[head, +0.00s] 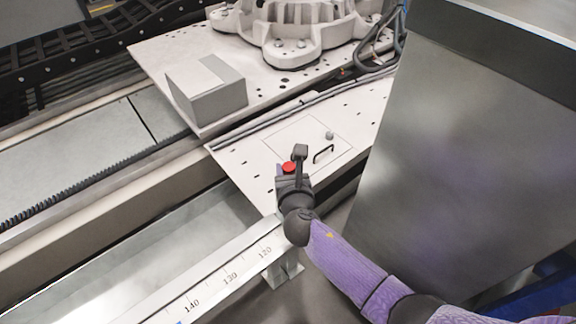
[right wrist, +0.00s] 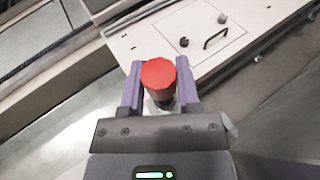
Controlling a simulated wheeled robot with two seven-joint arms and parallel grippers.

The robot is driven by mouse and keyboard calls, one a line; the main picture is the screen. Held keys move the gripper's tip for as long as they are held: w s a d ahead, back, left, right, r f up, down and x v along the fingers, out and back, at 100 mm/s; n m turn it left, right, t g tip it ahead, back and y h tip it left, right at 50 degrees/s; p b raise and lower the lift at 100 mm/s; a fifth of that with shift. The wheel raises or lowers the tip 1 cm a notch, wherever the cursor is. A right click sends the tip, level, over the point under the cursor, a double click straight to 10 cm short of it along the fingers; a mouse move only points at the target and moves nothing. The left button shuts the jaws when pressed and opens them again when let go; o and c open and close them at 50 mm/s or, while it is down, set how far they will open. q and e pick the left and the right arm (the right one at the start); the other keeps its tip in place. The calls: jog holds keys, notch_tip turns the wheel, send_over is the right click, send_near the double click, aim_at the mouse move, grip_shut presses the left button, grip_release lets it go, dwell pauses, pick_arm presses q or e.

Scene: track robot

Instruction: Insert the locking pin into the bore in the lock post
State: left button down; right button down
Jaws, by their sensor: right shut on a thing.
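The locking pin shows as a red knob (head: 289,167) with a dark part under it. It also shows in the right wrist view (right wrist: 159,74), between the purple fingers. My right gripper (head: 290,174) is shut on the pin, over the front edge of the pale plate. The pin's lower end is hidden by the knob and gripper. A small black round fitting (right wrist: 184,42) sits on the plate beyond the pin; I cannot tell whether it is the lock post's bore. No lock post shows clearly in either view. My left gripper is not in view.
The pale carriage plate (head: 240,158) bears a black handle (head: 323,154) and a grey knob (head: 329,135). A grey box (head: 212,94) stands behind, beside a large robot base (head: 290,30). A numbered rail (head: 215,285) runs in front. A tall metal cabinet (head: 460,160) stands right.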

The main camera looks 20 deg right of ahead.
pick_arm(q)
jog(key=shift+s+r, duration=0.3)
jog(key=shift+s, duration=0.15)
pick_arm(e)
jog(key=shift+r, duration=0.1)
pick_arm(q)
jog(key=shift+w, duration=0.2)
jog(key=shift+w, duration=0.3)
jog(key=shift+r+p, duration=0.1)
jog(key=shift+p, duration=0.25)
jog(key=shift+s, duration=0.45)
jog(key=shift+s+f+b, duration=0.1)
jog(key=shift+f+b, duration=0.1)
jog(key=shift+b, duration=0.1)
pick_arm(e)
jog(key=shift+f, duration=0.45)
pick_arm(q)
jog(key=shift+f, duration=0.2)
pick_arm(e)
jog(key=shift+f, duration=0.25)
